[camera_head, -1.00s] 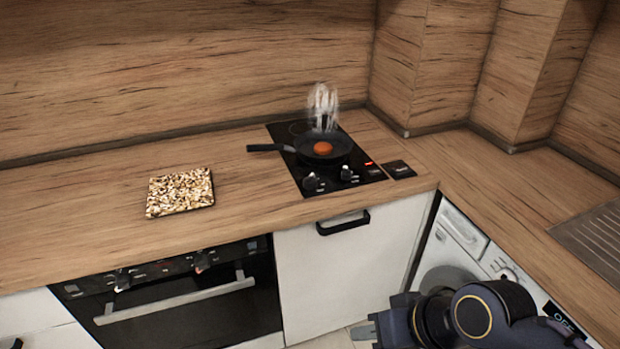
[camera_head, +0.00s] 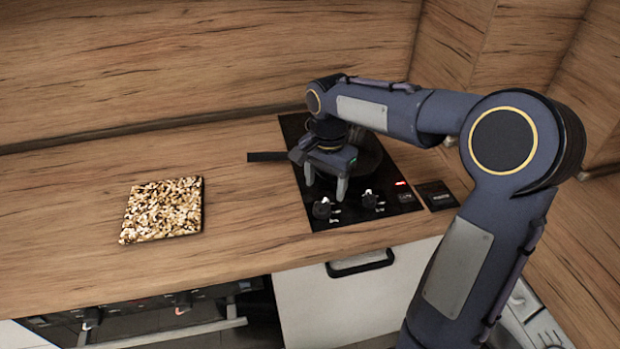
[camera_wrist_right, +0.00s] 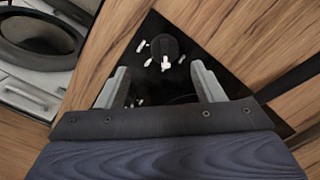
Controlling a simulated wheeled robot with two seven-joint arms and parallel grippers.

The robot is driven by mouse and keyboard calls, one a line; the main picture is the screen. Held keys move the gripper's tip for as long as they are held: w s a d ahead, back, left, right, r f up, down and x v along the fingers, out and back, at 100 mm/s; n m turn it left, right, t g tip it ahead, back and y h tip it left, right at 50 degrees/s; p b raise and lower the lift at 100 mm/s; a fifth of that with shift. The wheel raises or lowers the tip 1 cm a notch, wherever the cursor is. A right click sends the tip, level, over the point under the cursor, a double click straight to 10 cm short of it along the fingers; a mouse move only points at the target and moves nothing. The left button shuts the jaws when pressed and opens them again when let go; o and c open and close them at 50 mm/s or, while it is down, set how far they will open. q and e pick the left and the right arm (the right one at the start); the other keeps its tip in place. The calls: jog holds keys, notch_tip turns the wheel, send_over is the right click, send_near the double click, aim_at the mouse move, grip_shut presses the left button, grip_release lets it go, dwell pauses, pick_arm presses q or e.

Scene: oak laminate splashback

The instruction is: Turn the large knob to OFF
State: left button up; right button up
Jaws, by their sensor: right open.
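Two black knobs with pale pointers sit on the front of the black cooktop (camera_head: 310,217): a left knob (camera_head: 322,208), which looks slightly larger, and a right knob (camera_head: 370,200). My right gripper (camera_head: 326,188) is open and empty, pointing down over the cooktop just behind the left knob, apart from it. In the right wrist view, one round knob (camera_wrist_right: 165,48) with a white pointer shows ahead of the gap between the open fingers (camera_wrist_right: 161,75), with white marks around it. The lettering is too small to read. My left gripper is not in view.
A dark pan (camera_head: 368,161) stands on the cooktop, largely hidden behind my right arm; its handle (camera_head: 266,156) sticks out left. A red light (camera_head: 400,183) glows at the cooktop's right. A speckled board (camera_head: 162,209) lies left on the counter, with clear wood between.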

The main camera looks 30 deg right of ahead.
aim_at(322, 203)
jog(key=shift+w+f, duration=0.2)
jog(key=shift+w, duration=0.3)
jog(key=shift+f, duration=0.35)
notch_tip(322, 203, down, 7)
jog(key=shift+r, duration=0.1)
jog(key=shift+c, duration=0.4)
jog(key=c, duration=0.9)
